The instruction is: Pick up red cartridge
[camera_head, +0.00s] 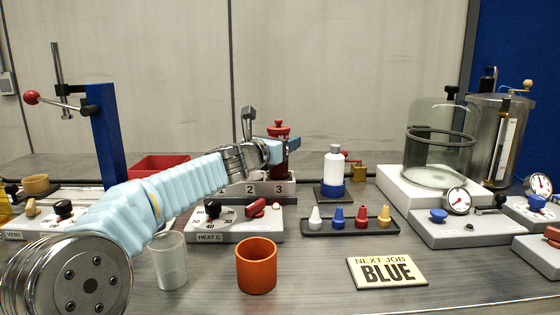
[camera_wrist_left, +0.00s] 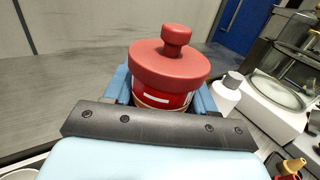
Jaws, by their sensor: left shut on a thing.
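The red cartridge (camera_head: 279,130) has a wide red cap with a knob and stands over the numbered rack (camera_head: 283,188), near slot 3. Whether its base is in the slot or lifted is hidden by the rack and arm. My left gripper (camera_head: 282,147) is closed around the cartridge's body. In the left wrist view the red cartridge (camera_wrist_left: 168,66) is upright between the blue fingers, just below its cap. My right gripper is not in view.
In front are a clear cup (camera_head: 169,262), an orange cup (camera_head: 256,267), and a "NEXT JOB BLUE" card (camera_head: 387,270). A tray of small coloured cones (camera_head: 350,226) and a white bottle (camera_head: 333,167) stand right of the rack. A blue post (camera_head: 107,137) is at left.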

